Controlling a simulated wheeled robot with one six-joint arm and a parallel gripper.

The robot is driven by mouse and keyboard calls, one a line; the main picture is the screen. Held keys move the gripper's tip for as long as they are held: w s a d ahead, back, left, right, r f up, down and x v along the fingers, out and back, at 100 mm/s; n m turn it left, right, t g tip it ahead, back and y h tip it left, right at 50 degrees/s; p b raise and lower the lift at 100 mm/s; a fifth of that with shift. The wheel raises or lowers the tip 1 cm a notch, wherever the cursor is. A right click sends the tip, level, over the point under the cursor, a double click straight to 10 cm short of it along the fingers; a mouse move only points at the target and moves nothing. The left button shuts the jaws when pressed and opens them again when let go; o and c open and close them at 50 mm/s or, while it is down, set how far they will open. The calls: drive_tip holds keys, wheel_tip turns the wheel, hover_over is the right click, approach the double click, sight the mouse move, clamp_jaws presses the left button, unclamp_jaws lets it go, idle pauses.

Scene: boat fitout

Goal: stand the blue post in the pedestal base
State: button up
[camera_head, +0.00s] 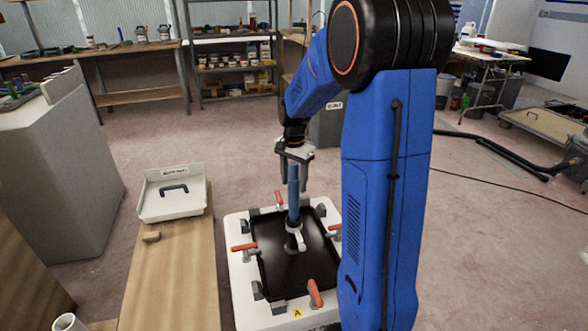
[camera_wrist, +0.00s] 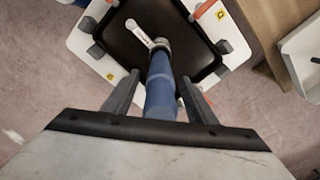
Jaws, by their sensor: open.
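The blue post (camera_head: 293,200) stands upright over the black panel of a white fixture, its lower end at the grey collar of the pedestal base (camera_head: 294,246). The collar has a white lever (camera_wrist: 140,33), which shows in the wrist view. The post appears seated in the collar, but how deep it sits is hidden. My gripper (camera_head: 293,180) is above the fixture at the post's upper end. In the wrist view my gripper (camera_wrist: 158,98) is open, with one finger on each side of the post (camera_wrist: 160,80) and gaps visible between.
The white fixture (camera_head: 243,285) carries several red-handled clamps (camera_head: 314,292) and grey corner blocks around the black panel (camera_head: 277,278). To the left, a wooden bench (camera_head: 172,285) holds a white tray (camera_head: 158,210) and a small wooden block (camera_head: 151,236).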

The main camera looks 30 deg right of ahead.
wheel_tip(320, 180, up, 17)
idle(0.5)
drive_tip(key=shift+r, duration=0.1)
idle(0.3)
drive_tip(key=s+a+n+t, duration=0.1)
drive_tip(key=s+a+n, duration=0.35)
drive_tip(key=s, duration=0.35)
drive_tip(key=s+a+n+t, duration=0.1)
drive_tip(key=s+a+n, duration=0.2)
drive_tip(key=s+a, duration=0.4)
drive_tip(key=s+a+f+n+t, duration=0.1)
drive_tip(key=s+a+f+n, duration=0.1)
drive_tip(key=s, duration=0.5)
drive_tip(key=s+a+f+n+t, duration=0.1)
drive_tip(key=s+f+n, duration=0.3)
drive_tip(key=s, duration=0.4)
drive_tip(key=shift+s+a+f+t, duration=0.15)
drive_tip(key=shift+a+f+t, duration=0.2)
drive_tip(key=shift+a, duration=0.4)
drive_tip(key=shift+r, duration=0.1)
